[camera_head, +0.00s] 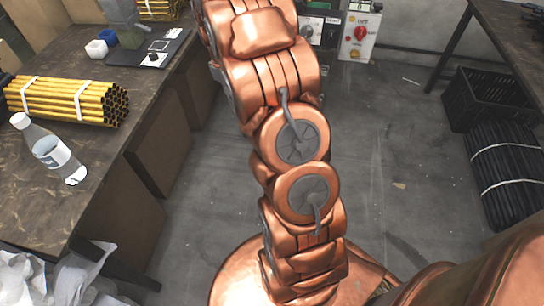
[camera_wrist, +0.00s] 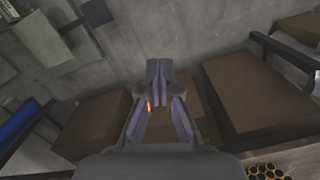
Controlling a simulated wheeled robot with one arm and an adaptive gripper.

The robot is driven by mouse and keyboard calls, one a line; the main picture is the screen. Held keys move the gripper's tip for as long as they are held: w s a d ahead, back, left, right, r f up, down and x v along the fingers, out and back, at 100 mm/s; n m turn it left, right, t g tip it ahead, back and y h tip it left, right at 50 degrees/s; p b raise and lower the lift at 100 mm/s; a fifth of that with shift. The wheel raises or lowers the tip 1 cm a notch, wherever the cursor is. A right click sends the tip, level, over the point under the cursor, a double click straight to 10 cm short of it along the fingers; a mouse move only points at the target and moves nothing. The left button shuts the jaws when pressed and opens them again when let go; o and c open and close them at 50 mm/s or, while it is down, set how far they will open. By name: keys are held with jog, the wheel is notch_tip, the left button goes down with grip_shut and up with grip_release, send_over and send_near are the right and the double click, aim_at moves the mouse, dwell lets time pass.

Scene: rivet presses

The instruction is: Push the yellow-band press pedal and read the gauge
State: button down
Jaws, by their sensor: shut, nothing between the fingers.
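My gripper (camera_wrist: 161,88) shows in the wrist view with its fingertips together and nothing between them. Beyond it are brown boxes and the grey floor. In the head view my copper arm fills the middle and hides what lies behind it; my gripper is out of that view. No press, pedal or yellow band can be made out in either view. A panel with a red knob (camera_head: 361,33) stands at the top, right of my arm. Its lettering is too small to read, and no gauge is clear.
A dark table (camera_head: 75,195) on the left bears yellow tubes (camera_head: 68,99) and a clear bottle (camera_head: 50,150). On the right are a black crate (camera_head: 490,97) and a strapped black bundle (camera_head: 505,165). The floor (camera_head: 385,140) between is clear. A brown box (camera_wrist: 255,92) shows in the wrist view.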

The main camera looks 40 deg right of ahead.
jog(key=w+d+f+n+b, duration=0.1)
jog(key=d+f+b, duration=0.3)
jog(key=f, duration=0.9)
jog(key=w+d+f+n+b, duration=0.1)
jog(key=d+f+b, duration=0.3)
jog(key=d+f, duration=0.7)
jog(key=w+d+f+n+t+b, duration=0.1)
jog(key=w+d+f+b, duration=0.2)
jog(key=d+f, duration=0.4)
notch_tip(320, 180, down, 9)
jog(key=shift+w+d+r+n+b, duration=0.2)
jog(key=shift+w+n+b, duration=0.1)
jog(key=shift+b, duration=0.6)
jog(key=shift+s, duration=0.1)
notch_tip(320, 180, down, 14)
jog(key=b, duration=0.4)
